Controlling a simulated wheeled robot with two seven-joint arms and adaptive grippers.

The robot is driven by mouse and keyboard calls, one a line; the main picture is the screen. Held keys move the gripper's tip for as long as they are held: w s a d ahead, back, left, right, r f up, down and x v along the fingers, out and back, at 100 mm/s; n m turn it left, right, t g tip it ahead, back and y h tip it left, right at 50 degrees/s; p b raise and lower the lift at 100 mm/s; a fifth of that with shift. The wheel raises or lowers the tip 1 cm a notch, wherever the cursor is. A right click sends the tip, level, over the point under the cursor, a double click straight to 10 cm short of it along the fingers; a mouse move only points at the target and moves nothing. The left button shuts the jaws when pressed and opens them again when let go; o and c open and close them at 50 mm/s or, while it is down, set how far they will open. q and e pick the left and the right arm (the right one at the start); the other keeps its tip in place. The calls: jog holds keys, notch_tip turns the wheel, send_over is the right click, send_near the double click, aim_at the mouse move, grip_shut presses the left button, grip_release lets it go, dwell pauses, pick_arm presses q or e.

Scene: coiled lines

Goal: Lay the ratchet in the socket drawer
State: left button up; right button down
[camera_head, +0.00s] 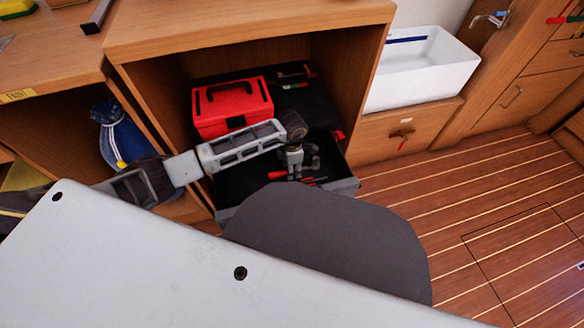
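The open drawer (232,190) has a black inside and a grey front edge, and it is pulled out from the wooden cabinet below the counter. My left gripper (301,174) points down over the right part of the drawer. A slim red-handled tool (315,180) lies or hangs just at the fingertips; it may be the ratchet, but it is too small to be sure. I cannot tell if the fingers hold it. My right gripper is not in view.
A blue bag (118,135) is in the left cubby. The plank floor (460,195) at right is clear.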

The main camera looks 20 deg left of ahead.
pick_arm(q)
jog(key=shift+r, duration=0.1)
notch_tip(320, 180, up, 12)
jog(key=p, duration=0.4)
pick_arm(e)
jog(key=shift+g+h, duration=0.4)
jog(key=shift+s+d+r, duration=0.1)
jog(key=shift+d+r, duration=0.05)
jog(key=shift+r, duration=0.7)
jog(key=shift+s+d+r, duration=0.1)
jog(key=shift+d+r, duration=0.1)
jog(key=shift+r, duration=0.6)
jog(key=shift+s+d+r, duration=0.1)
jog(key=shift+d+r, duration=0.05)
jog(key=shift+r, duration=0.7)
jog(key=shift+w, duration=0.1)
